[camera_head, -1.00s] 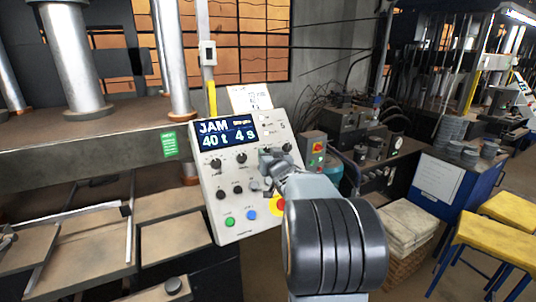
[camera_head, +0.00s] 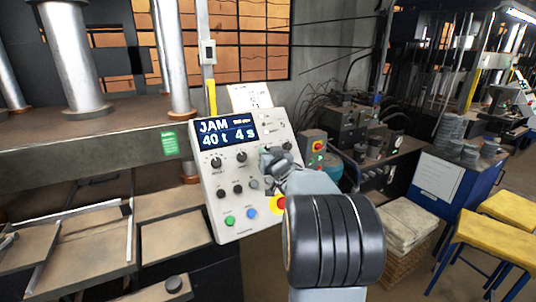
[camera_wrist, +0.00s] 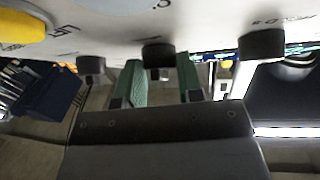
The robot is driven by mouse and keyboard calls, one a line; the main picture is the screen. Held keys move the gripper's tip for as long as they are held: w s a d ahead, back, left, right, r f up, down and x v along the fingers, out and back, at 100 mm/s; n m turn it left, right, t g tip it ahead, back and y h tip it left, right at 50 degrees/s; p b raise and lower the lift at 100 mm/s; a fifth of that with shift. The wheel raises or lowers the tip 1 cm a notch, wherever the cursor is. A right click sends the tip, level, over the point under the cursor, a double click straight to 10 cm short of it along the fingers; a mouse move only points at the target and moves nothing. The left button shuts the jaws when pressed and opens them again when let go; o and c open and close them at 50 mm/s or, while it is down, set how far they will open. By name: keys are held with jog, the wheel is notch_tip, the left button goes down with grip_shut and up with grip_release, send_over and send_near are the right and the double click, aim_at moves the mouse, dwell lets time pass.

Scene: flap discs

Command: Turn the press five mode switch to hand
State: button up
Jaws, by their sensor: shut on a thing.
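The press control panel (camera_head: 235,215) is a tilted pale box with a dark display reading JAM, 40 t and 4 s. Black knobs and coloured buttons sit below the display. My gripper (camera_head: 268,172) is at the right side of the panel face. In the wrist view, its two green-padded fingers (camera_wrist: 160,78) stand on either side of a black knob (camera_wrist: 158,54), shut on it. The head view hides this knob behind the gripper. Its label and pointer direction cannot be read.
A red-and-yellow stop button (camera_head: 278,204) lies close below my gripper, partly hidden by my arm. Other black knobs (camera_wrist: 262,44) flank the held one. A small box with a red button (camera_head: 314,142) stands to the panel's right. Yellow stools (camera_head: 480,240) stand far right.

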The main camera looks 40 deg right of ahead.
jog(key=n+y, duration=0.1)
jog(key=n+y+p, duration=0.1)
jog(key=n, duration=0.1)
jog(key=n+y, duration=0.1)
jog(key=n, duration=0.1)
jog(key=shift+d+t+y+p, duration=0.3)
jog(key=shift+t+y+p, duration=0.1)
jog(key=n+y, duration=0.1)
jog(key=n, duration=0.1)
jog(key=n+y+p, duration=0.1)
jog(key=n+y, duration=0.1)
jog(key=n+g+y+p, duration=0.1)
jog(key=n, duration=0.1)
jog(key=shift+d+n+y, duration=0.25)
jog(key=shift+n+y, duration=0.05)
jog(key=shift+n, duration=0.3)
jog(key=o, duration=0.6)
jog(key=shift+o, duration=0.2)
jog(key=shift+s, duration=0.1)
jog(key=s+d+b, duration=0.2)
jog(key=s+b, duration=0.1)
jog(key=s, duration=1)
jog(key=shift+s+d+r, duration=0.2)
jog(key=shift+d+r, duration=0.2)
jog(key=shift+r, duration=0.05)
